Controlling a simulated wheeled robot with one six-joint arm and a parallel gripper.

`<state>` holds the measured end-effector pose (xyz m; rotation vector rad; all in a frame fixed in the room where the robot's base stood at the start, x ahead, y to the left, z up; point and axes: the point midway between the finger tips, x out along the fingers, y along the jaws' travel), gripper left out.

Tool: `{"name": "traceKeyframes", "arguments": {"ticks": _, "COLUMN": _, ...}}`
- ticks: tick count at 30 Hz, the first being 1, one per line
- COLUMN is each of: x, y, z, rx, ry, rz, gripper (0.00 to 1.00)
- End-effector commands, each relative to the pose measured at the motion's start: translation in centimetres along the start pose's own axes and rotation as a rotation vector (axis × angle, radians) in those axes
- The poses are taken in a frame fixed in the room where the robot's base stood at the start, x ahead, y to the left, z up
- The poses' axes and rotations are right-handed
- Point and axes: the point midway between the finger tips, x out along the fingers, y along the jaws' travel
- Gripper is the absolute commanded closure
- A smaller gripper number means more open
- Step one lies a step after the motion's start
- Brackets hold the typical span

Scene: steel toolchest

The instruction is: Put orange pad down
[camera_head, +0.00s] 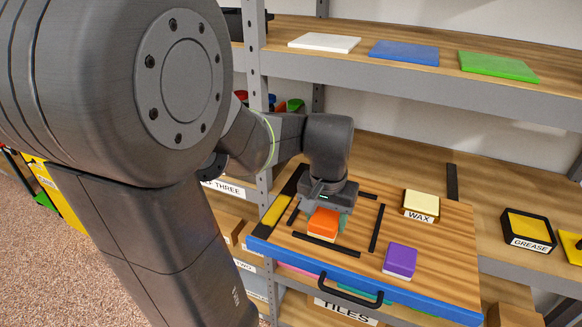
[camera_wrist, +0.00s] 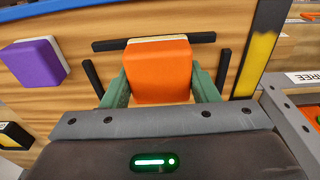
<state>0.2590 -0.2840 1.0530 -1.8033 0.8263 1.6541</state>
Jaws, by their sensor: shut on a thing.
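The orange pad (camera_head: 324,221) has an orange top and a pale lower layer. It is between the fingers of my gripper (camera_head: 331,217), over the wooden top of the toolchest (camera_head: 435,245). In the wrist view the orange pad (camera_wrist: 160,72) sits between the two green fingers (camera_wrist: 160,90), which close on its sides. Black strips (camera_head: 325,245) frame the area around it. I cannot tell whether the pad touches the wood or hangs just above it.
A purple pad (camera_head: 400,259) lies to the right on the wooden top. A cream block labelled WAX (camera_head: 421,203) stands behind it. A GREASE box (camera_head: 528,230) is on the shelf at right. White, blue (camera_head: 404,53) and green tiles lie on the upper shelf.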

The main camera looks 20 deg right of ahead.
Motion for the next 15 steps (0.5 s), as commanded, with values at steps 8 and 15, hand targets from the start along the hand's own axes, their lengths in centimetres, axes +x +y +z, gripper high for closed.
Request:
{"name": "traceKeyframes", "arguments": {"ticks": 8, "x": 0.3, "y": 0.0, "z": -5.5, "rx": -0.001, "ry": -0.003, "rz": 0.0, "gripper": 0.82}}
{"name": "traceKeyframes", "arguments": {"ticks": 15, "x": 0.7, "y": 0.0, "z": -7.7, "rx": -0.001, "ry": -0.001, "rz": 0.0, "gripper": 0.82}}
